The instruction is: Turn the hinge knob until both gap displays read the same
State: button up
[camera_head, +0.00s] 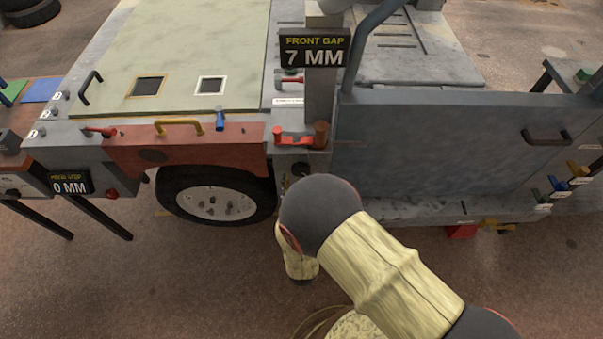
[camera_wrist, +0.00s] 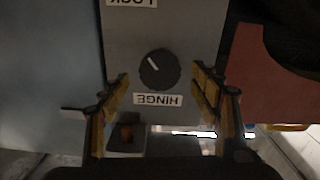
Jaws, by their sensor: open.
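The hinge knob (camera_wrist: 160,68) is a round black dial with a white pointer line, on a grey panel above an upside-down HINGE label (camera_wrist: 157,99) in the wrist view. My gripper (camera_wrist: 160,76) is open, with one yellow-padded finger on each side of the knob, apart from it in the picture. Whether the tips reach its depth cannot be told. In the head view my arm hides the gripper. The front gap display (camera_head: 314,51) reads 7 MM. The other gap display (camera_head: 70,184), at the left, reads 0 MM; its label is blurred.
A grey door (camera_head: 430,150) with a dark handle stands right of the post. A red fender panel (camera_head: 190,148) and wheel (camera_head: 215,200) are left. A red lever (camera_head: 300,138) sticks out above my wrist. A LOCK label (camera_wrist: 132,2) tops the panel.

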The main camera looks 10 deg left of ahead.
aim_at(301, 172)
jog(key=shift+x, duration=1.75)
jog(key=shift+c, duration=0.5)
jog(key=c, duration=1.1)
jog(key=shift+o, duration=0.2)
